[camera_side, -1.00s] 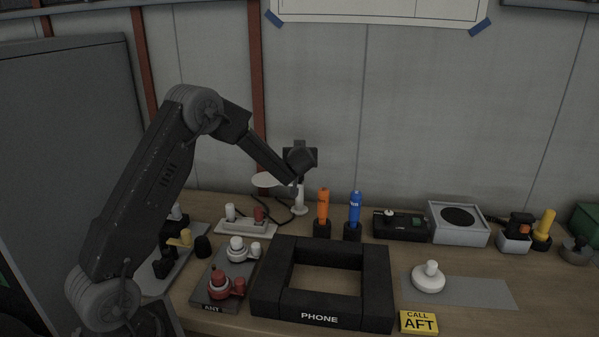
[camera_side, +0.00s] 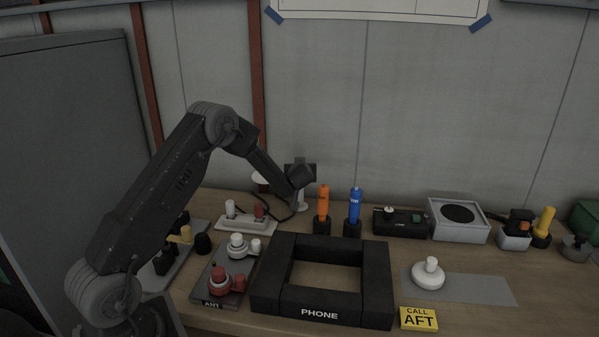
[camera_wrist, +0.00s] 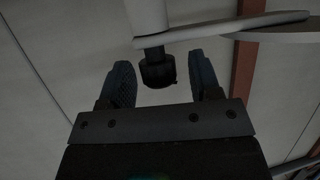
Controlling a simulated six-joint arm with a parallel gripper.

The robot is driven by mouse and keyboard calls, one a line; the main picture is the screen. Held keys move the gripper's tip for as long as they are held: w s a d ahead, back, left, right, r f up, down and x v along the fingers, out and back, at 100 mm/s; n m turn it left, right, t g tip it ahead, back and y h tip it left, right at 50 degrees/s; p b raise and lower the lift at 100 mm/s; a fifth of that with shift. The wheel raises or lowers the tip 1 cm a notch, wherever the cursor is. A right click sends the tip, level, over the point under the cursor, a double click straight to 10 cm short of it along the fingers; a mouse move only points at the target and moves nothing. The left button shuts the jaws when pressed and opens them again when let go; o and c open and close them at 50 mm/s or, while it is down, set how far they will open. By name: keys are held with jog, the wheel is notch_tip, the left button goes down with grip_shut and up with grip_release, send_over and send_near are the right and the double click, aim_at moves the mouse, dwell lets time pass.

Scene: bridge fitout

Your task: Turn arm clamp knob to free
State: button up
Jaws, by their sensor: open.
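A black knob (camera_wrist: 157,72) sits on a white post (camera_wrist: 148,18) with a thin white arm or disc reaching right, in the wrist view. My gripper (camera_wrist: 163,82) is open, with one dark ribbed finger on each side of the knob. A gap shows between the knob and each finger in this view. In the side view the white lamp-like stand (camera_side: 302,203) is at the back of the bench, and my dark wrist is in front of it. The knob and my fingertips are hidden there.
A black PHONE frame (camera_side: 321,313) lies in front. The ANT panel (camera_side: 212,300) with red and white knobs is to its left. A white strip with small plugs (camera_side: 246,226) is near the stand. Orange (camera_side: 323,203) and blue (camera_side: 355,206) handles stand upright to the right.

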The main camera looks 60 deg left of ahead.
jog(key=shift+c, duration=0.2)
jog(key=c, duration=0.9)
jog(key=shift+r+n+g+y, duration=0.1)
jog(key=shift+n+g+y, duration=0.7)
jog(key=shift+n+g, duration=0.8)
jog(key=o, duration=0.9)
jog(key=shift+o, duration=0.2)
jog(key=v, duration=1.3)
jog(key=shift+d, duration=0.35)
jog(key=shift+r, duration=0.15)
